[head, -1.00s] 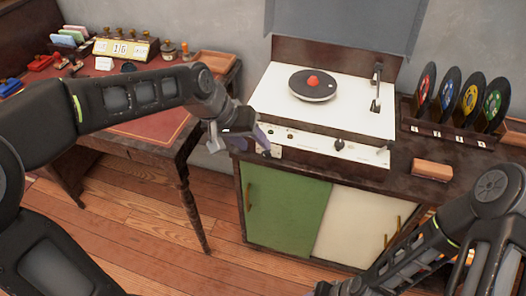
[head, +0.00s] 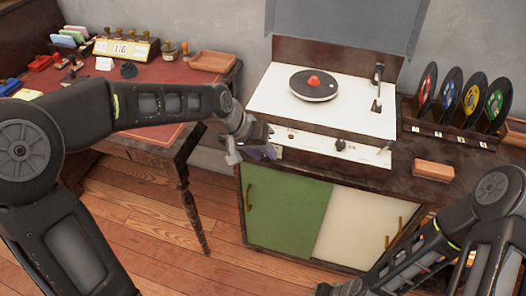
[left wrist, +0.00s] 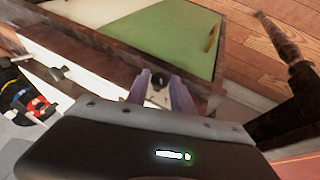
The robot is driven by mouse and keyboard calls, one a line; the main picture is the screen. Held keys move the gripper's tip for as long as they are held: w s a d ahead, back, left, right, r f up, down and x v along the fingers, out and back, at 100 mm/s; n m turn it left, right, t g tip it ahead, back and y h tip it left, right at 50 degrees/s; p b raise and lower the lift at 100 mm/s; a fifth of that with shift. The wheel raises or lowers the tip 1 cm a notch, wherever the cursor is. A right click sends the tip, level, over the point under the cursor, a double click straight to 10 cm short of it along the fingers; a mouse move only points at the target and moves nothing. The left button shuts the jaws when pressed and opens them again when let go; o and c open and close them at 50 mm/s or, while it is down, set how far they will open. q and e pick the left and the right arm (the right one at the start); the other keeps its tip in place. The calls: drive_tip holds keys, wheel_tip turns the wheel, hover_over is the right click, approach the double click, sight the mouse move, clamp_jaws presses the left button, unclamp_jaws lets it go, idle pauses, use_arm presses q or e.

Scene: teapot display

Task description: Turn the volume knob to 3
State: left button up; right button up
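The record player (head: 335,105) stands on the cabinet, with a white front panel (head: 312,142) carrying knobs. My left gripper (head: 268,152) is at the left end of that panel and covers part of it in the head view. In the left wrist view, a small dark knob (left wrist: 158,80) on a pale plate lies between the tips of my left gripper (left wrist: 159,85). The fingers are apart, one on each side of the knob; contact is not clear. Another dark knob (head: 340,145) is farther right on the panel. I cannot read any volume marking. My right gripper (head: 323,289) is mostly out of view at the bottom.
The cabinet has a green door (head: 287,208) and a cream door (head: 360,226). A record rack (head: 455,130) and a brown block (head: 433,171) are to the right. A desk (head: 150,133) with stamps and a calendar is on the left. The turntable lid (head: 345,25) is raised.

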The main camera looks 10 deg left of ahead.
use_arm(q)
clamp_jaws()
drive_tip(key=shift+s, duration=0.1)
idle(0.3)
drive_tip(key=y+b, duration=0.2)
drive_tip(key=y, duration=0.1)
drive_tip(key=d+m+y+b, duration=0.1)
drive_tip(key=y+b, duration=0.1)
drive_tip(key=m+y+b, duration=0.1)
drive_tip(key=y+b, duration=0.1)
drive_tip(key=y, duration=0.1)
drive_tip(key=shift+d+f+t+y+b, duration=0.3)
drive_tip(key=shift+d+f, duration=0.1)
drive_tip(key=shift+s+d+f+m+t+y+p, duration=0.15)
drive_tip(key=shift+m+y+p, duration=0.1)
drive_tip(key=shift+y+p, duration=0.65)
drive_tip(key=shift+w+d+r+m+t+y+p, duration=0.15)
drive_tip(key=shift+y+p, duration=0.4)
drive_tip(key=shift+y, duration=0.55)
drive_tip(key=shift+s+d+f+m+t+y+p, duration=0.1)
drive_tip(key=shift+f+m+t+y+p, duration=0.15)
drive_tip(key=shift+y+p, duration=0.65)
